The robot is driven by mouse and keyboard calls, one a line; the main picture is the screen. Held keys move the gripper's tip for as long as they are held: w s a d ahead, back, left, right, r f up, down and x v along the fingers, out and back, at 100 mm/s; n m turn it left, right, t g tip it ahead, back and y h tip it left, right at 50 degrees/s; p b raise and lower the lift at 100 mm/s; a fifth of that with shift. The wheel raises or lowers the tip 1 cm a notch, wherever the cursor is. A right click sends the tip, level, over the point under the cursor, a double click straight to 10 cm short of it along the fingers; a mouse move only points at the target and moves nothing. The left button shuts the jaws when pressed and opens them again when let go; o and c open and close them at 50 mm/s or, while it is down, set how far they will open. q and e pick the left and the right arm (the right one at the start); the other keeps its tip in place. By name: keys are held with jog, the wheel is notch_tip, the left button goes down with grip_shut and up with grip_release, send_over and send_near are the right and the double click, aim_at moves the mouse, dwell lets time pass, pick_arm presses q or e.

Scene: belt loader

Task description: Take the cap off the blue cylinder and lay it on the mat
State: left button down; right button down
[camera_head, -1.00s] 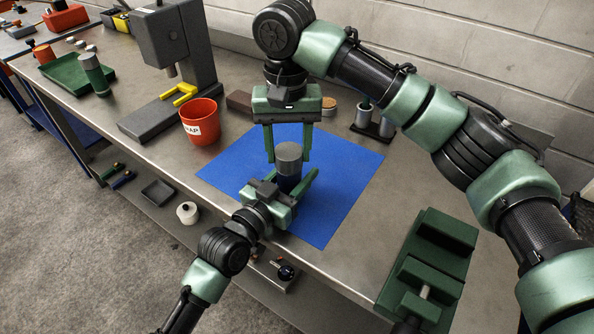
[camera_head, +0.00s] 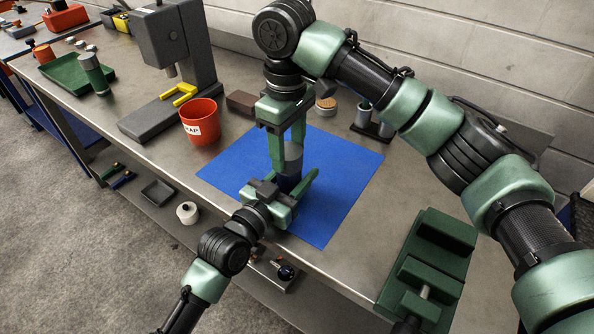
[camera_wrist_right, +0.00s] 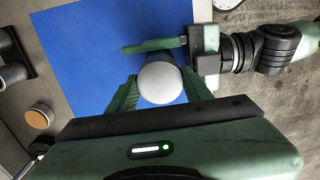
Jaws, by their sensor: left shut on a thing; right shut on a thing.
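The blue cylinder (camera_head: 289,183) stands upright over the blue mat (camera_head: 340,165), mostly hidden by my grippers. Its grey cap (camera_head: 293,153) sits on top. In the right wrist view the cap (camera_wrist_right: 160,83) shows as a pale round top. My left gripper (camera_head: 294,187) comes in low from the front and is shut on the cylinder's body. My right gripper (camera_head: 290,150) reaches down from above, turned at an angle, and is shut on the cap, one finger on each side.
A red-orange cup (camera_head: 201,122) stands left of the mat, with a grey press (camera_head: 180,50) behind it. A brown block (camera_head: 241,102) and a wooden-topped round piece (camera_head: 326,105) lie behind the mat. A green vise (camera_head: 430,270) is at front right. The mat's right side is clear.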

jog(key=shift+d+n, duration=0.1)
jog(key=shift+n, duration=0.4)
jog(key=n, duration=0.4)
pick_arm(q)
jog(key=shift+a, duration=0.1)
pick_arm(e)
jog(key=n, duration=0.5)
jog(key=c, duration=0.7)
grip_release()
jog(key=shift+d, duration=0.1)
jog(key=shift+c, duration=0.2)
